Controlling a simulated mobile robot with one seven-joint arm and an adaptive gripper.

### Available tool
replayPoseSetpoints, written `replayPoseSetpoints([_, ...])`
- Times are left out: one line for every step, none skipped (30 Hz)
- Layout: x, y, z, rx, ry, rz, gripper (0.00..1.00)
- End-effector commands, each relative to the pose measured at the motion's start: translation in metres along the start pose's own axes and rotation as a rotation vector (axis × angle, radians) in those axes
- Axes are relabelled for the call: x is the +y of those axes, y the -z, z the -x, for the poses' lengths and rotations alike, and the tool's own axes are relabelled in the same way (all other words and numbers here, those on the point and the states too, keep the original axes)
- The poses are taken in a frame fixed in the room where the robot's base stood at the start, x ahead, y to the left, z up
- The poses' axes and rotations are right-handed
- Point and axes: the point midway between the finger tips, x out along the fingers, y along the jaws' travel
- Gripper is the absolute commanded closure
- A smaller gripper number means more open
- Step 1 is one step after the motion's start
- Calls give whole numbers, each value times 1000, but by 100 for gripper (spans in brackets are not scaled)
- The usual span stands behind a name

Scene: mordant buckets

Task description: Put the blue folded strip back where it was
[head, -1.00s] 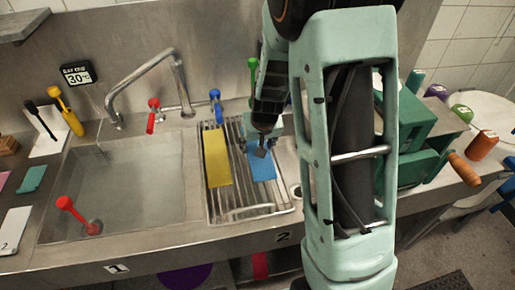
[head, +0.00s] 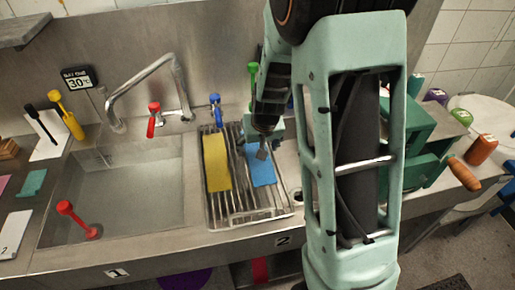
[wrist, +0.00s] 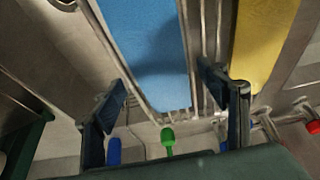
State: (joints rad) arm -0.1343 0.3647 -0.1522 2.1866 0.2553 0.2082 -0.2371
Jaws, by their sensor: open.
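The blue folded strip (head: 262,174) lies flat on the slatted metal rack (head: 238,213) over the right basin, to the right of the yellow strip (head: 217,165). In the wrist view the blue strip (wrist: 150,48) fills the upper middle, and the yellow strip (wrist: 260,45) is at upper right. My gripper (head: 262,152) is over the far end of the blue strip and partly hides it in the head view. In the wrist view my gripper (wrist: 160,88) is open, its fingers on either side of the blue strip's end, with nothing gripped.
The left basin (head: 130,190) holds a red-handled tool (head: 75,218). Blue (head: 215,108), green (head: 253,75) and red (head: 153,120) handles stand along the back, near the faucet (head: 145,80). A green machine with a wooden handle (head: 463,176) stands at right, partly behind my arm.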

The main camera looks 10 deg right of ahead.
Motion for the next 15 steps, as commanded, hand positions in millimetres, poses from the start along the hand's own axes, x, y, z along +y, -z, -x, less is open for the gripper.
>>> replayPoseSetpoints([-1, 2, 10, 5, 1, 3, 32])
replayPoseSetpoints([-1, 1, 16, 5, 2, 2, 32])
replayPoseSetpoints([-1, 2, 23, 6, 2, 0, 32])
replayPoseSetpoints([-2, 2, 30, 7, 2, 3, 32])
replayPoseSetpoints([-2, 2, 36, 6, 2, 3, 32])
replayPoseSetpoints([-1, 2, 43, 6, 2, 1, 32])
replayPoseSetpoints([-1, 1, 49, 5, 2, 2, 32])
replayPoseSetpoints([-2, 2, 55, 5, 3, 2, 32])
replayPoseSetpoints([-1, 2, 62, 6, 2, 1, 32])
replayPoseSetpoints([-1, 2, 68, 5, 2, 2, 32])
replayPoseSetpoints([-1, 2, 72, 6, 2, 1, 32])
replayPoseSetpoints([-1, 1, 79, 5, 2, 1, 32])
replayPoseSetpoints([-1, 1, 83, 4, 2, 1, 32])
replayPoseSetpoints([-1, 1, 87, 5, 2, 1, 32])
replayPoseSetpoints([-1, 1, 92, 4, 2, 0, 32])
